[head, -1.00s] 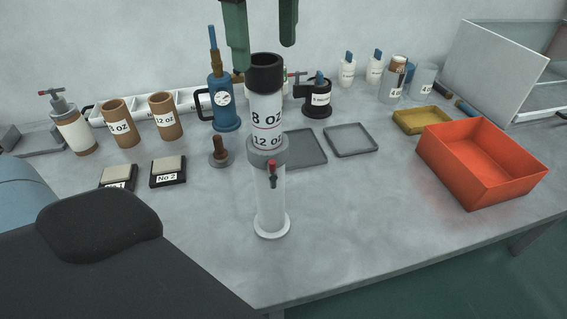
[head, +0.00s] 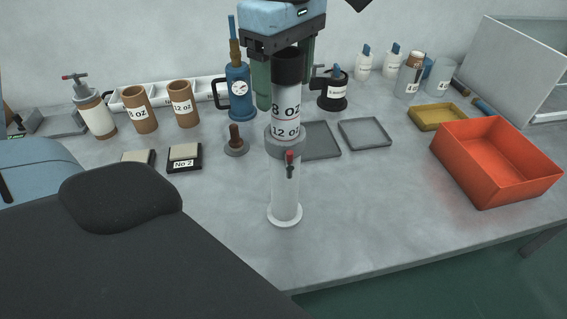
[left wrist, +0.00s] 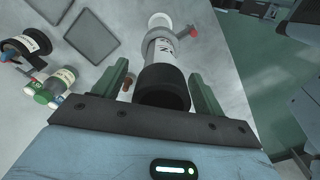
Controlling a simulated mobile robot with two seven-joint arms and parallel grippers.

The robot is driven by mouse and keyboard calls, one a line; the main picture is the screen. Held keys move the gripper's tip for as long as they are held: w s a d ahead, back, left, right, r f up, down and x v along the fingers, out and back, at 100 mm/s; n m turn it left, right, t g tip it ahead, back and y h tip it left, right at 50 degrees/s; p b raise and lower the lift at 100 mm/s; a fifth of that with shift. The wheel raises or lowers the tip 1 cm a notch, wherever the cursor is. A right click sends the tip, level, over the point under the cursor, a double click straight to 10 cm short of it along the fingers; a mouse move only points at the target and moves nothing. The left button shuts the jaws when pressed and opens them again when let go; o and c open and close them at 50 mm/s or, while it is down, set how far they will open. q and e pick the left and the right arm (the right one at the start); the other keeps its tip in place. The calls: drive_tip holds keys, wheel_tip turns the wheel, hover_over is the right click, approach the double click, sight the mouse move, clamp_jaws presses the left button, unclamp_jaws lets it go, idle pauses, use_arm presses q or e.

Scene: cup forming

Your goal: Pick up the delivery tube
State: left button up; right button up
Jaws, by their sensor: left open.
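The delivery tube appears to be the tall upright tube in the middle of the table, with a black top, a white body (head: 286,99) marked 8 oz and 12 oz, a grey collar and a small red-handled valve. It stands on a round white foot. My left gripper (head: 286,88) comes down from above, its green fingers open on either side of the tube's upper part. In the left wrist view, the black top (left wrist: 163,86) lies between the two fingers (left wrist: 158,70), with a visible gap on the left side. My right gripper is not in view.
A blue pump bottle (head: 240,92) stands close left of the tube, and a black pot (head: 332,92) to its right. Grey trays (head: 365,133) lie behind. An orange bin (head: 480,185) is at the right. The table front is clear.

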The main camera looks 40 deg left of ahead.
use_arm(q)
drive_tip(key=shift+f, duration=0.45)
clamp_jaws()
drive_tip(key=shift+r, duration=0.1)
